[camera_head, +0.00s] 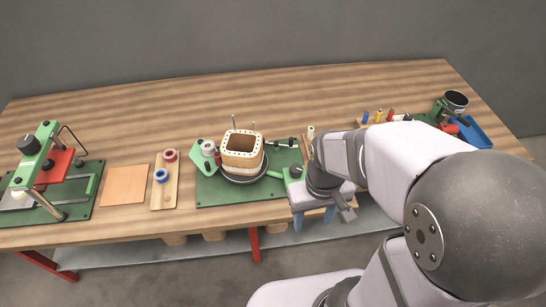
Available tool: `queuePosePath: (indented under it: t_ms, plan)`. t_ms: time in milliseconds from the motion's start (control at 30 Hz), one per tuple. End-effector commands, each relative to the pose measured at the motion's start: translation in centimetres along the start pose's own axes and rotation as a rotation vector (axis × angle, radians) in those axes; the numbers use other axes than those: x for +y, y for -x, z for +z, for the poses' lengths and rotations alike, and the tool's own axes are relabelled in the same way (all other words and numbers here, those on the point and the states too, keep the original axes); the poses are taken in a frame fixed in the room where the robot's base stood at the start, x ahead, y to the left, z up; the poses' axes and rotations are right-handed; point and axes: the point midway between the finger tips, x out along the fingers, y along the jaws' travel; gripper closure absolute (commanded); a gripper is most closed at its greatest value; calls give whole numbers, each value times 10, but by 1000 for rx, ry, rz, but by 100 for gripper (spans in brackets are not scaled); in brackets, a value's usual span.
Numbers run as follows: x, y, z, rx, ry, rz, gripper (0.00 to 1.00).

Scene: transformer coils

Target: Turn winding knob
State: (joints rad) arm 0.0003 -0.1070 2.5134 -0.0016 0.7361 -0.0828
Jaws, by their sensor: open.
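The green winding machine (215,192) stands at the middle front of the table. A square cream coil former (243,149) sits upright on its round dark turntable (243,179). A small dark round knob (295,171) is on the machine's green arm at its right side; I take this for the winding knob. My gripper (314,218) is just right of and nearer than this knob, at the table's front edge. Its blue-grey fingers are apart, with nothing seen between them. The wrist hides the area behind it, and I cannot tell whether the gripper touches the knob.
A green press with a black knob (28,144) stands at the far left. Beside it lie an orange-brown sheet (125,185) and a wooden board (164,196) with red and blue spools. A blue tray (474,133) is at the right. The back of the table is clear.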

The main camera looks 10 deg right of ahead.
Motion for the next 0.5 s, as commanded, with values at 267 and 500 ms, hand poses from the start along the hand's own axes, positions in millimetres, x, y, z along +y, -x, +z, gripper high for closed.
queuePosePath:
  t_ms: [267, 500]
  plan:
    - [7, 8, -69, 1, 451, 0, 50]
    - [14, 12, -142, 0, 988, -1, 50]
